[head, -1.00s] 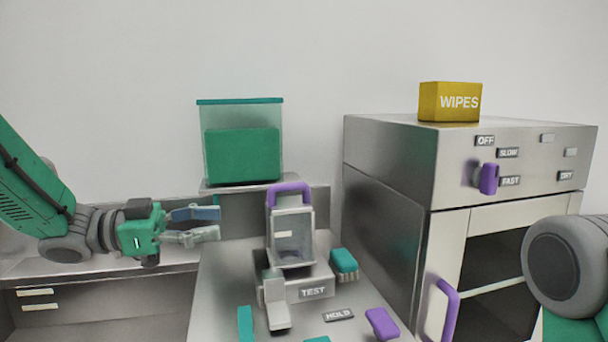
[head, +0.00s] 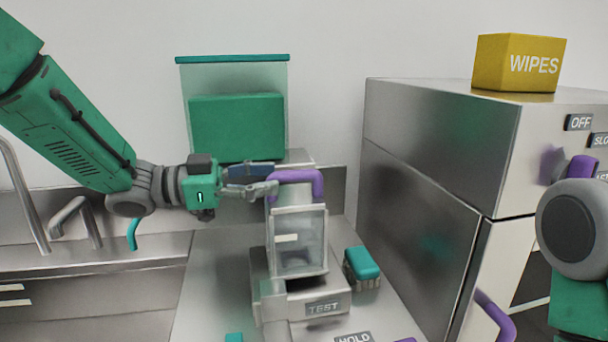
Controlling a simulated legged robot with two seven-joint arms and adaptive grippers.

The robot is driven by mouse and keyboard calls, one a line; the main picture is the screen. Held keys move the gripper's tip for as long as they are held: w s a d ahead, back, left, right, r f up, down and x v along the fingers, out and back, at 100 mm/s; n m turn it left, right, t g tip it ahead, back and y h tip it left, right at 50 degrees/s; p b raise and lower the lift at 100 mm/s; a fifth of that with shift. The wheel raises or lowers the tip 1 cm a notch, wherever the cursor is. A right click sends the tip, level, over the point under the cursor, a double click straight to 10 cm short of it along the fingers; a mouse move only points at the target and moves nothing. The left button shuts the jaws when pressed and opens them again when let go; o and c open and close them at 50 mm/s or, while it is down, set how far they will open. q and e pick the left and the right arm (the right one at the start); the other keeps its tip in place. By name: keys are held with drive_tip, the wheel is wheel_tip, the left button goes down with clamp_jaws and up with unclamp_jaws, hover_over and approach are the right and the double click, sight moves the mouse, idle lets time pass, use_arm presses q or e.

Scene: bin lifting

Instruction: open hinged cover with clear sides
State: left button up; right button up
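The clear-sided cover (head: 298,240) stands shut on a grey base marked TEST, with a purple handle (head: 297,177) across its top. My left gripper (head: 276,180) is at the left end of this handle, its two fingers apart one above the other. The fingertips overlap the handle's left end in the head view; I cannot tell whether they touch it.
A clear bin with a teal lid (head: 232,58) and a green block inside stands behind. A teal brush (head: 362,266) lies right of the base. A steel cabinet (head: 430,150) with a yellow WIPES box (head: 518,64) fills the right. A sink tap (head: 75,215) is at left.

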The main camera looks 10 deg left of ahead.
sight(312, 174)
use_arm(q)
drive_tip(key=x, duration=0.7)
drive_tip(key=shift+s, duration=0.15)
drive_tip(key=shift+a, duration=0.45)
clamp_jaws()
